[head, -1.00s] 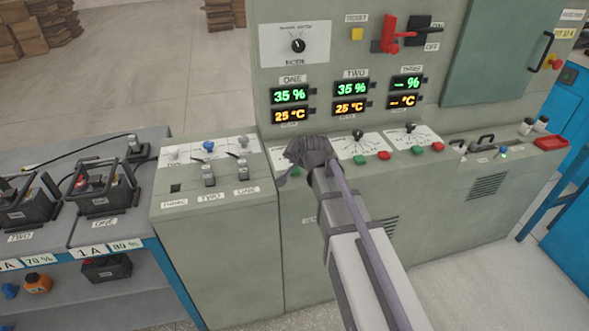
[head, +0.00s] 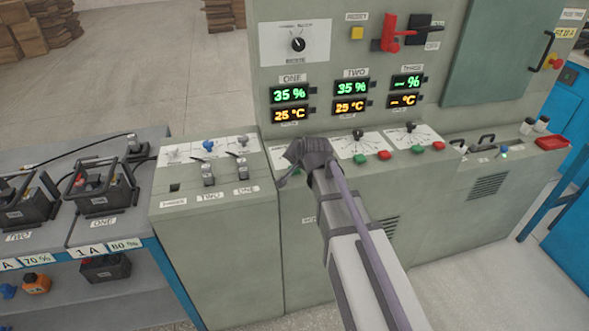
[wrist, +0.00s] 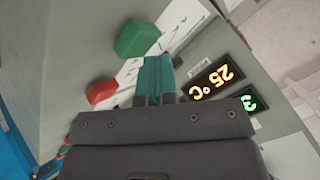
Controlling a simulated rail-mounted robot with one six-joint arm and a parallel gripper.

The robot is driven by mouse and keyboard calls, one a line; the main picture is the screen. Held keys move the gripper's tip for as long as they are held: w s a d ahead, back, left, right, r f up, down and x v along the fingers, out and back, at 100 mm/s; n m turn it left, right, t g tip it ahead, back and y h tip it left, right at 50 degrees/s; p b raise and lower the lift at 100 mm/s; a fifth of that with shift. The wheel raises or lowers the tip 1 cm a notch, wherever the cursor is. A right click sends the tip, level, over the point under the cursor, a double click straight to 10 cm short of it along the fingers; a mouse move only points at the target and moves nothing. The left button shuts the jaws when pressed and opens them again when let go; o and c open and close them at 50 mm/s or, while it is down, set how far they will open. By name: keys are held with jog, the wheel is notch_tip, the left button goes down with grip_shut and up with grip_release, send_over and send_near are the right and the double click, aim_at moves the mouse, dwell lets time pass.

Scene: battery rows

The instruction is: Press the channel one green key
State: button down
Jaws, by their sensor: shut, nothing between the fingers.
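A green key (wrist: 137,38) stands out from the sloped panel at the top of the wrist view, with a red key (wrist: 102,92) below and left of it. My gripper (wrist: 155,74), with teal fingers, is shut and empty. Its tips appear just below and right of the green key; I cannot tell if they touch it.
Channels two and three have their own green keys (head: 359,160) (head: 417,149), red keys (head: 385,155) (head: 437,145) and dials to the right. A switch panel (head: 215,163) with small levers lies left. A battery bench (head: 60,275) stands further left.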

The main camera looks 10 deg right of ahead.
jog(key=shift+f+b, duration=0.4)
dwell(0.3)
jog(key=shift+r+p, duration=0.85)
notch_tip(320, 180, up, 5)
jog(key=p, duration=0.5)
jog(key=shift+r, duration=0.1)
dwell(0.5)
